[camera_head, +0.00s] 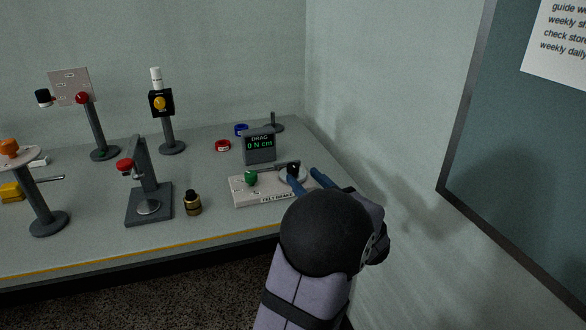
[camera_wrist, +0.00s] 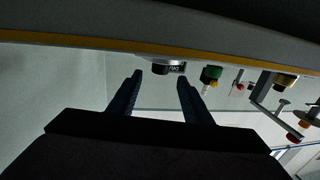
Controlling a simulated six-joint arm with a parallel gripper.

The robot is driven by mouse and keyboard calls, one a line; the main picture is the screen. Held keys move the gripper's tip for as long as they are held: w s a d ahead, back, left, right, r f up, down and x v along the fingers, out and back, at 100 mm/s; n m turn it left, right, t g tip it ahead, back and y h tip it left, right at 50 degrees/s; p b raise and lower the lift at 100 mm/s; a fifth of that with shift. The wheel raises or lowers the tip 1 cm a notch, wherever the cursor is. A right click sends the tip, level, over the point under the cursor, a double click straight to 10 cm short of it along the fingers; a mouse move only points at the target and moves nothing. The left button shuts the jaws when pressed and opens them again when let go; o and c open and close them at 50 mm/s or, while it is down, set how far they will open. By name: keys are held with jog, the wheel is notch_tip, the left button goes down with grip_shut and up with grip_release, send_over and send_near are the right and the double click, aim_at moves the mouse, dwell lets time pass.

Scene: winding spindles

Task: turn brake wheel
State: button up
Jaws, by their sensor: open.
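The brake unit is a pale block (camera_head: 264,197) with small front lettering, near the right end of the bench. A silver-grey wheel (camera_head: 293,175) with a dark part on top sits on its right side; a green knob (camera_head: 251,178) is on its left. The drag display (camera_head: 259,146) behind reads 0 N cm. My gripper (camera_head: 303,175) is open, its blue fingers at the wheel's right and near side, partly hiding it. In the wrist view, the wheel (camera_wrist: 167,65) shows beyond and between the open fingertips (camera_wrist: 160,78). I cannot tell whether they touch it.
A stand with a red knob (camera_head: 125,165) and a brass-and-black piece (camera_head: 194,203) stand left of the brake unit. Red (camera_head: 223,146) and blue (camera_head: 241,130) rings lie behind. The wall is close on the right.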

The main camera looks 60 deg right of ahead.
aim_at(296, 169)
jog(key=shift+x, duration=3.7)
jog(key=shift+c, duration=0.7)
jog(key=c, duration=0.9)
